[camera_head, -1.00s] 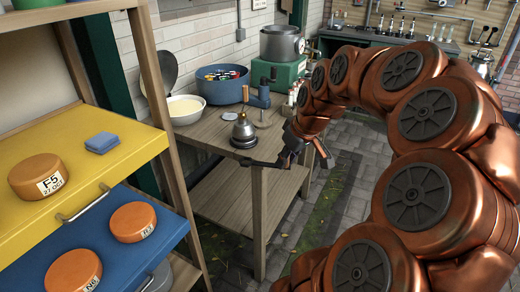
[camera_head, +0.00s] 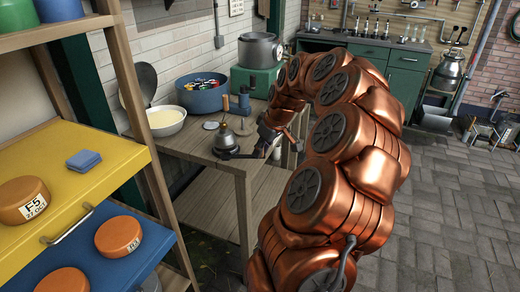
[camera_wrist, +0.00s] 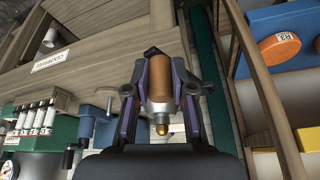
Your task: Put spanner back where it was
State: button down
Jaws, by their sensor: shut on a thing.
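My gripper (camera_head: 268,143) is at the right edge of the wooden bench (camera_head: 243,164). A dark, thin bar reaches left from it across the bench edge, in front of the small brass-topped burner (camera_head: 225,136). I take this bar to be part of the spanner. In the wrist view my gripper (camera_wrist: 160,75) is shut on a brown cylinder with a brass end, which looks like the handle of the spanner (camera_wrist: 161,82). A small dark piece shows behind the fingertips. The spanner's far end is not clear.
At left, a shelf rack has a yellow tray (camera_head: 75,190) and a blue tray (camera_head: 75,250) with orange discs. Open paving (camera_head: 450,210) lies at right.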

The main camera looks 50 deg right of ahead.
jog(key=w+d+f+p, duration=0.1)
jog(key=f, duration=0.1)
jog(key=w+d+f, duration=0.2)
jog(key=shift+w+d+p, duration=0.1)
jog(key=shift+w+p, duration=0.1)
jog(key=shift+p, duration=0.15)
dwell(0.3)
jog(key=shift+f, duration=0.1)
jog(key=shift+f, duration=0.15)
jog(key=c, duration=1)
grip_release()
